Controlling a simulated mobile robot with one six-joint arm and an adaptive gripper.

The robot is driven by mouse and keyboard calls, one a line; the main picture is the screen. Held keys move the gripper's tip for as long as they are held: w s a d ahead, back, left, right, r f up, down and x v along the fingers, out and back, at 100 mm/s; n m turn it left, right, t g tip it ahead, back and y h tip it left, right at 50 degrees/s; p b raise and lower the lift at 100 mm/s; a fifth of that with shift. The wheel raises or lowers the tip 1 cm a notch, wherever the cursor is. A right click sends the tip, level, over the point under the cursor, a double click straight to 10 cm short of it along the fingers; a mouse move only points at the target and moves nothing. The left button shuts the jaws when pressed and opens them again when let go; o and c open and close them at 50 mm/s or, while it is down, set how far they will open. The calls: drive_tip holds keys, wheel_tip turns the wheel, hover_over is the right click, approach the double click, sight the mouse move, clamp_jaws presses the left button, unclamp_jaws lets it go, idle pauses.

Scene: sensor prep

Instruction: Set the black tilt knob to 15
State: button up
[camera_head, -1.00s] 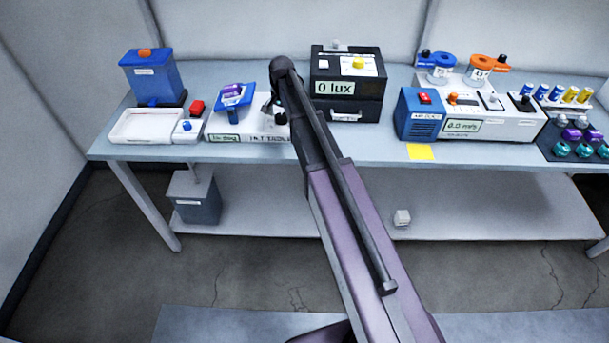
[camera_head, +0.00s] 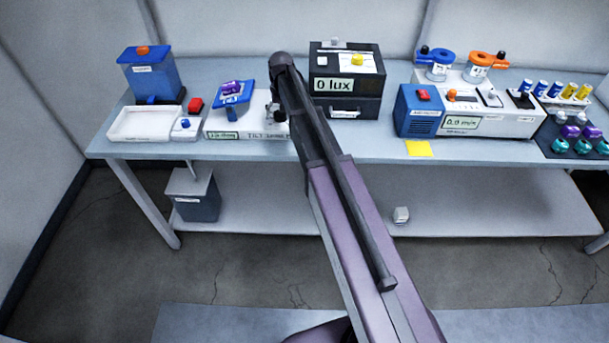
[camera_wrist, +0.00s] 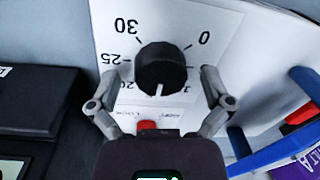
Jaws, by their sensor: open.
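The black tilt knob (camera_wrist: 160,68) sits on a white dial panel in the wrist view. Its white pointer faces down the picture, between the 20 and a partly hidden label beginning with 1. The mark under the pointer cannot be read. My gripper (camera_wrist: 160,78) is open, with one finger on each side of the knob; finger contact cannot be told. In the head view my gripper (camera_head: 273,112) is over the right end of the white tilt stage base (camera_head: 250,133), and my arm hides part of it. The stage's small display (camera_head: 224,135) is too blurred to read.
A red lock button (camera_wrist: 146,125) is between the gripper fingers, near the palm. A blue tilted plate (camera_head: 246,97) carrying a purple item (camera_head: 232,87) is left of the knob in the head view. The black lux box (camera_head: 345,85) stands right of the stage.

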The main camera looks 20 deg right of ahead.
drive_tip(key=n, duration=0.4)
drive_tip(key=shift+n, duration=0.3)
drive_tip(key=n, duration=0.4)
drive_tip(key=shift+w+g, duration=0.1)
drive_tip(key=shift+g, duration=0.2)
drive_tip(key=n, duration=0.4)
drive_tip(key=shift+h, duration=0.3)
drive_tip(key=n, duration=0.4)
drive_tip(key=shift+n, duration=0.4)
drive_tip(key=shift+r+p, duration=0.35)
wheel_tip(320, 180, up, 13)
drive_tip(key=p, duration=1.3)
drive_tip(key=s+f+m+b, duration=0.4)
drive_tip(key=s+m, duration=0.1)
drive_tip(key=s, duration=0.4)
drive_tip(key=s+f+m+b, duration=0.5)
drive_tip(key=s+m, duration=0.1)
drive_tip(key=s, duration=0.4)
drive_tip(key=s+f+m+b, duration=0.4)
drive_tip(key=s+m, duration=0.1)
drive_tip(key=s, duration=0.5)
drive_tip(key=shift+s+f, duration=0.15)
drive_tip(key=shift+f, duration=0.05)
